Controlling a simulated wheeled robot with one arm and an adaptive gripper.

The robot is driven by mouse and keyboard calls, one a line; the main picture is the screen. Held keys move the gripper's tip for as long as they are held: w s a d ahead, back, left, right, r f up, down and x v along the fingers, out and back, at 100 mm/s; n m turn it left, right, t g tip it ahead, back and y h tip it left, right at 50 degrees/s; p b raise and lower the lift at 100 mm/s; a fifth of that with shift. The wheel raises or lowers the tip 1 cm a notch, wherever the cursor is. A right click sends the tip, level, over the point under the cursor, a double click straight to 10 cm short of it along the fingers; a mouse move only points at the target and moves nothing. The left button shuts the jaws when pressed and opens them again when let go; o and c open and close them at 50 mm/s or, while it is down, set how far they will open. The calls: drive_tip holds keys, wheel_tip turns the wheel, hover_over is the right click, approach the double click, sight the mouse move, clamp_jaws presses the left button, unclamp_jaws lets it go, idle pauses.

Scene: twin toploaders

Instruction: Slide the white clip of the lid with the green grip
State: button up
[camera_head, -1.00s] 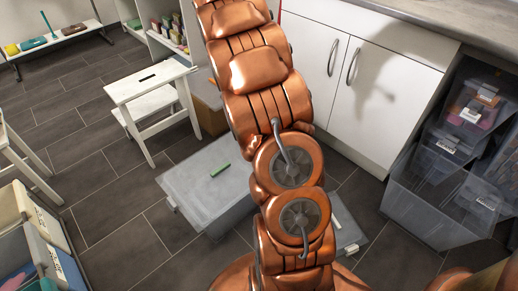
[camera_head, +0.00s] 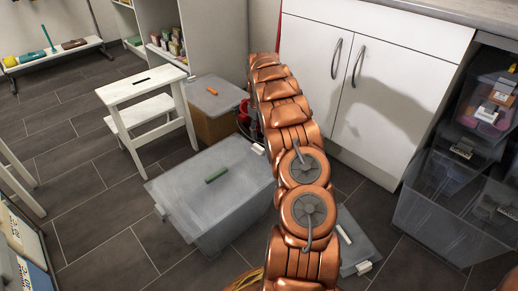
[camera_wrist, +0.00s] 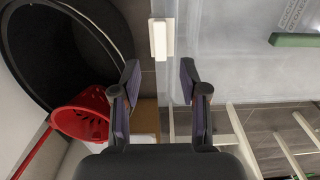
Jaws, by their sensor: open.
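The lid (camera_head: 185,190) with the green grip (camera_head: 216,175) covers a large translucent grey tub on the floor, left of my arm. One white clip (camera_head: 258,148) shows at the lid's right edge, close to my arm; another pale clip (camera_head: 160,212) is at its left edge. In the wrist view, a white clip (camera_wrist: 161,38) sits on the lid's edge and the green grip (camera_wrist: 296,40) lies to the right. My gripper (camera_wrist: 158,70) is open and empty, its fingertips just short of the clip and on either side of its line. In the head view my arm hides the gripper.
A black bin (camera_wrist: 75,40) and a red basket (camera_wrist: 82,118) are close left of my gripper. A lid with an orange grip (camera_head: 212,91) stands behind, a white-gripped lid (camera_head: 350,247) at right. A white step stool (camera_head: 140,92) stands left; cabinets (camera_head: 375,80) behind.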

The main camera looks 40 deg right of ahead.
sight(259, 147)
wheel_tip(259, 147, down, 8)
drive_tip(key=b, duration=0.2)
drive_tip(key=shift+r+b, duration=0.15)
drive_tip(key=shift+b, duration=0.2)
clamp_jaws()
idle(0.5)
